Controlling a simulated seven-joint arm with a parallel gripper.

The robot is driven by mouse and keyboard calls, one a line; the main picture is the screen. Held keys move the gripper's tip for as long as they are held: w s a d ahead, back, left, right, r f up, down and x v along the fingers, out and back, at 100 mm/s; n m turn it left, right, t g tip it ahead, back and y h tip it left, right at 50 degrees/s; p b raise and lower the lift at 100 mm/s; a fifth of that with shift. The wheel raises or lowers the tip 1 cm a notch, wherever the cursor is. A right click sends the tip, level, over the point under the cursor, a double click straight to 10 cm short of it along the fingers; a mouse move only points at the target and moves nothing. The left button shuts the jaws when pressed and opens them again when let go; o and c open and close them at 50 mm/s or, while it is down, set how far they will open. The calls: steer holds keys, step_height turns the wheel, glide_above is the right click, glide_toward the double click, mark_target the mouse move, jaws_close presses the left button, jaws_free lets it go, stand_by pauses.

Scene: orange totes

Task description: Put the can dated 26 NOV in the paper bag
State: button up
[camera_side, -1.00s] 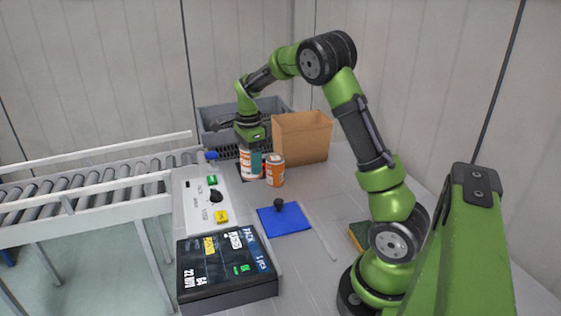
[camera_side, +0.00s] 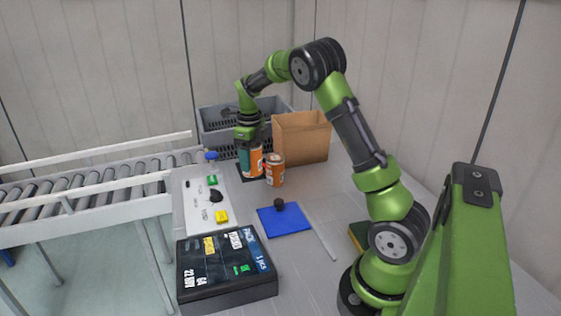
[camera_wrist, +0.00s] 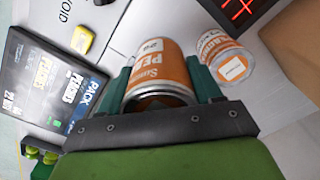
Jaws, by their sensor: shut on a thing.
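My gripper (camera_side: 250,158) is shut on an orange and white can (camera_wrist: 160,66), with a teal finger on each side of it in the wrist view (camera_wrist: 160,88). In the side view the held can (camera_side: 256,162) is upright, at the dark mat; I cannot tell whether it touches it. A second orange and white can (camera_side: 275,170) stands just to its right; it also shows in the wrist view (camera_wrist: 222,57). No date on either can is clearly legible. The brown paper bag (camera_side: 305,142) stands upright behind the cans; part of it shows in the wrist view (camera_wrist: 298,45).
A grey crate (camera_side: 212,138) stands behind my gripper. A dark mat (camera_side: 243,176) is near the cans. A button panel (camera_side: 196,205) and a black display (camera_side: 222,268) are at front left. A blue plate with a knob (camera_side: 290,222) lies in front. A roller conveyor (camera_side: 90,185) is left.

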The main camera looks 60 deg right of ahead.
step_height(320, 180, down, 8)
steer(key=shift+f, duration=0.25)
steer(key=shift+f, duration=0.3)
steer(key=o, duration=1.3)
steer(key=shift+r, duration=0.15)
